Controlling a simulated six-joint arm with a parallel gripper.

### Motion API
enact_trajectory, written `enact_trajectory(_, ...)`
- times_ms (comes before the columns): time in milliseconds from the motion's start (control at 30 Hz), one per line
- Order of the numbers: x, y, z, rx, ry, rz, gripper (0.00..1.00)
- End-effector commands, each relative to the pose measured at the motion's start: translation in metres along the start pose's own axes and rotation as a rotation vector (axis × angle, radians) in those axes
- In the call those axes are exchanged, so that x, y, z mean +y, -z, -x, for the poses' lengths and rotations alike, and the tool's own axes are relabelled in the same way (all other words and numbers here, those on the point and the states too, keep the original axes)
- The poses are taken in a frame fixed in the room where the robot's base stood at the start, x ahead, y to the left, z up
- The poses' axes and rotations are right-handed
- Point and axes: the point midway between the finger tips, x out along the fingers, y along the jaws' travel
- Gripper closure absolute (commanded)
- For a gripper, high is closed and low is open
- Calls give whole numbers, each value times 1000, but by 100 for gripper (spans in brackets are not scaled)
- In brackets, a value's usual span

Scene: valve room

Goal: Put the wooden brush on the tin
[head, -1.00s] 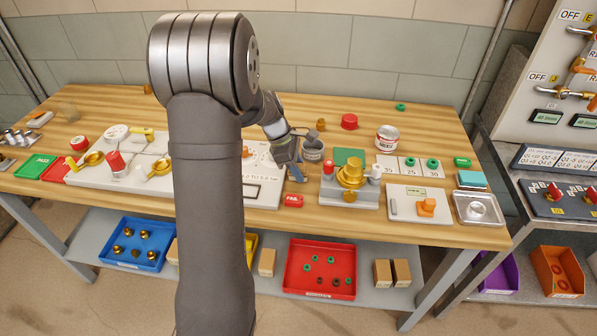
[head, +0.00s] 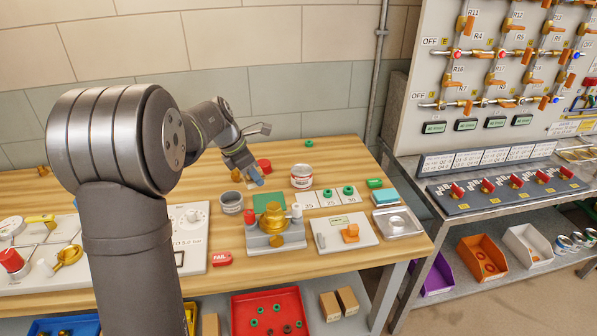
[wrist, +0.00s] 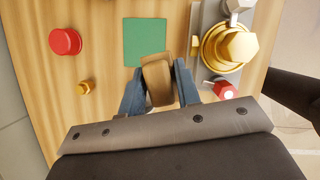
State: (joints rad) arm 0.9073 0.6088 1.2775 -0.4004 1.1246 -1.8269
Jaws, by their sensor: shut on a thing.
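The wooden brush (wrist: 157,78) shows in the wrist view as a brown wooden block between the two blue fingers of my gripper (wrist: 160,88). My gripper is shut on it. In the head view my gripper (head: 256,179) hangs above the back of the bench, and the brush cannot be made out there. The tin (head: 301,177), a white can with a red band and a grey top, stands upright to the right of my gripper, apart from it. The tin is not in the wrist view.
A green square (head: 269,203) and a fixture with a brass nut (head: 276,224) lie in front. A red round cap (head: 263,165) and a small brass piece (head: 236,175) are close by. White numbered cards (head: 327,197) lie beside the tin.

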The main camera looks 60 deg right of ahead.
Motion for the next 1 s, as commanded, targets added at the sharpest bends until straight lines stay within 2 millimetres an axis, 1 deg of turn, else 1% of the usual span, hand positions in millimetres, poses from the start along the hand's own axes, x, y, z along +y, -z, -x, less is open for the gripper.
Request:
enact_trajectory(33,1,-22,-5,0,-15,27,93)
enact_trajectory(167,1,-72,-15,-1,-58,130,93)
enact_trajectory(300,-4,-125,-24,0,-101,234,93)
enact_trajectory(400,-11,-159,-30,0,-129,304,93)
enact_trajectory(500,-18,-188,-36,1,-153,363,93)
enact_trajectory(600,-24,-210,-38,0,-172,410,93)
enact_trajectory(700,-29,-224,-40,2,-184,441,93)
enact_trajectory(800,-29,-229,-42,3,-190,459,93)
enact_trajectory(867,-23,-226,-45,3,-192,464,93)
enact_trajectory(967,-6,-215,-53,4,-192,468,93)
enact_trajectory(1000,3,-210,-57,5,-192,469,93)
